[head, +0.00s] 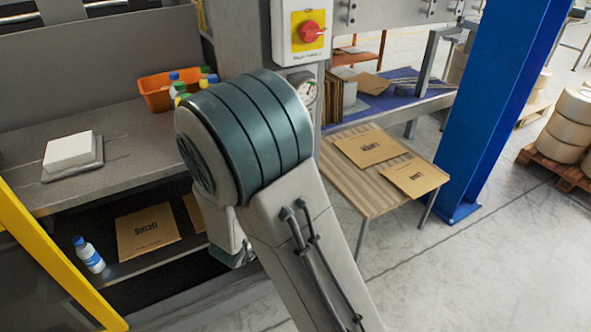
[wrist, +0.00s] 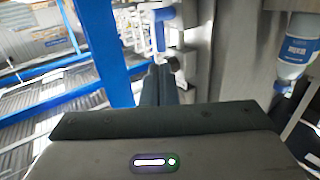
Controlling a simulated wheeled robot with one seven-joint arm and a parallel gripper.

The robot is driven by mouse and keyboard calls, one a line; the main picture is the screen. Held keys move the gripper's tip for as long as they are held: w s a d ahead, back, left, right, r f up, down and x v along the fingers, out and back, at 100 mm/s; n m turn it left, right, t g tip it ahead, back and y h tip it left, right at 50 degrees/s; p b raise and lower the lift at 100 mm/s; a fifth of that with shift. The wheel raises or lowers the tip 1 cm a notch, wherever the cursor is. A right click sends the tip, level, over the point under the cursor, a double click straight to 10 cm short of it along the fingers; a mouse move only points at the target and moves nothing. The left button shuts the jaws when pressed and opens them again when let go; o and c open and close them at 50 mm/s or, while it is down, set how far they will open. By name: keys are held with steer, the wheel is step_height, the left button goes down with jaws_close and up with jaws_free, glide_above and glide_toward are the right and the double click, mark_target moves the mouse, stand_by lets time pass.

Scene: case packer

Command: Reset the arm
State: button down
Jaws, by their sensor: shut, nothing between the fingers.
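My gripper (wrist: 161,72) shows in the wrist view. Its dark fingers are together beyond the grey gripper body, with nothing seen between them. In the head view my arm (head: 265,150) rises across the middle, bent at a large teal joint. The arm hides most of its own far end there, so I cannot make out the fingertips. In the wrist view the fingers point toward a blurred blue and white fixture (wrist: 160,30); I cannot tell how far off it is.
An orange bin (head: 157,97) of bottles and a white block (head: 69,150) sit on the grey counter. A small table (head: 352,197) holds flat cardboard by a blue post (head: 490,110).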

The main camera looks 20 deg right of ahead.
steer(key=s+a+r+n+g+y+p, duration=0.25)
steer(key=a+r+n+y, duration=0.25)
steer(key=a+y, duration=0.65)
steer(key=s+d+r+n+g+p, duration=0.1)
steer(key=s+d+n+g, duration=0.1)
steer(key=s+d, duration=0.3)
steer(key=s+d+r+n+g+y+p, duration=0.1)
steer(key=s+d+g, duration=0.3)
steer(key=s, duration=0.9)
steer(key=shift+d+r+n+g, duration=0.35)
steer(key=shift+r+n+g, duration=0.2)
steer(key=shift+r, duration=0.1)
